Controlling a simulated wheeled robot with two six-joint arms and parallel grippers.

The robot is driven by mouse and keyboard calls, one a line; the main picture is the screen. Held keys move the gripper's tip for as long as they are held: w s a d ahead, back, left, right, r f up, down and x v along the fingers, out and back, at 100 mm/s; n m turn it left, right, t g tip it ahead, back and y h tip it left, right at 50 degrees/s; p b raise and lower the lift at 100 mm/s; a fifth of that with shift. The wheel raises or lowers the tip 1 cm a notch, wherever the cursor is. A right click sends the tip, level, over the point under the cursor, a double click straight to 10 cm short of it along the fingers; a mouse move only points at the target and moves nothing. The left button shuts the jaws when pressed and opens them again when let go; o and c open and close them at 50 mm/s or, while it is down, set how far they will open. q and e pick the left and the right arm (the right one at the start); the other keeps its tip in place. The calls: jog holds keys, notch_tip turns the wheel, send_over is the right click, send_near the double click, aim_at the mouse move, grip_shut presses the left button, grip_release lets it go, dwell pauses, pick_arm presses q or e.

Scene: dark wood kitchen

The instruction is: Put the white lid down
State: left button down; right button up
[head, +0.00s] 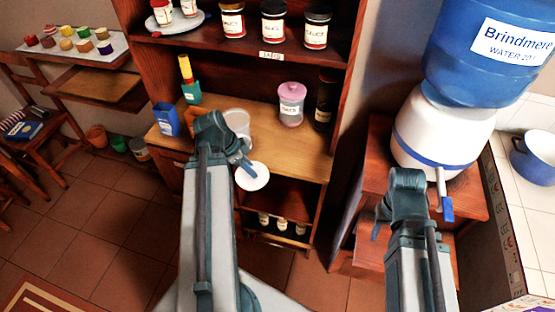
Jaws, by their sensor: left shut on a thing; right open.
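The white lid (253,176) is a small round disc, held in front of the wooden shelf's front edge. My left gripper (242,163) is shut on its upper left rim. An open clear jar (238,126) stands on the shelf just behind my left gripper, partly hidden by it. My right gripper (378,222) is open and empty, in front of the wooden stand under the water dispenser.
The shelf board (265,150) has bare room right of the clear jar. A pink-lidded jar (290,104), a dark jar (324,100) and a blue box (167,119) stand on it. A water dispenser (440,130) stands at right.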

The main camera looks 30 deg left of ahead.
pick_arm(q)
jog(key=w, duration=0.5)
jog(key=w+f+b, duration=0.1)
jog(key=w, duration=0.8)
jog(key=shift+w+f, duration=0.2)
jog(key=shift+w, duration=0.15)
jog(key=shift+w, duration=0.4)
jog(key=f+b, duration=0.3)
jog(key=b, duration=0.1)
jog(key=shift+w+f, duration=0.25)
jog(key=shift+f, duration=0.05)
jog(key=shift+f, duration=0.2)
jog(key=c, duration=0.5)
grip_release()
jog(key=shift+r, duration=0.2)
